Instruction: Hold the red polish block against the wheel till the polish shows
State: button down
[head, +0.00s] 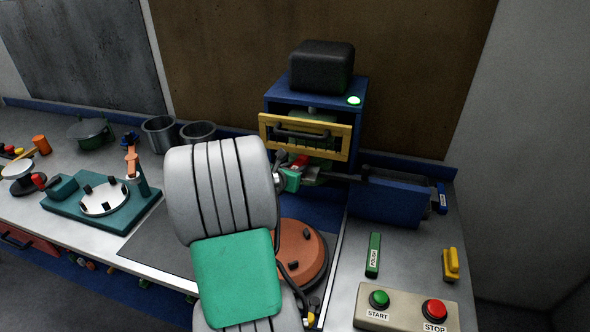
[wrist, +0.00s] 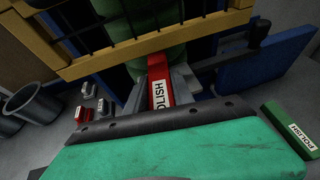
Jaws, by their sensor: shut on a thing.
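The red polish block (wrist: 158,92) is held between the grey fingers of my gripper (wrist: 160,88), its white label facing the wrist camera. Its far end reaches under the yellow guard to the green wheel (wrist: 142,68); whether it touches the wheel or stops just short, I cannot tell. In the head view only a bit of the red block (head: 301,160) shows beyond my gripper (head: 299,172), in front of the blue machine (head: 366,92). The part of the wheel in sight is plain green. My arm and gripper hide much of the contact area.
The yellow guard (head: 336,137) hangs over the wheel. A lit green lamp (head: 354,100) is on the machine. A blue panel (head: 387,202) stands to the right. A green polish block (head: 373,255) lies near the START (head: 379,299) and STOP (head: 434,310) buttons. Two grey pots (head: 160,133) stand left.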

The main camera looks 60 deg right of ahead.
jog(key=s+a+r, duration=0.2)
jog(key=a, duration=1)
jog(key=shift+a, duration=0.35)
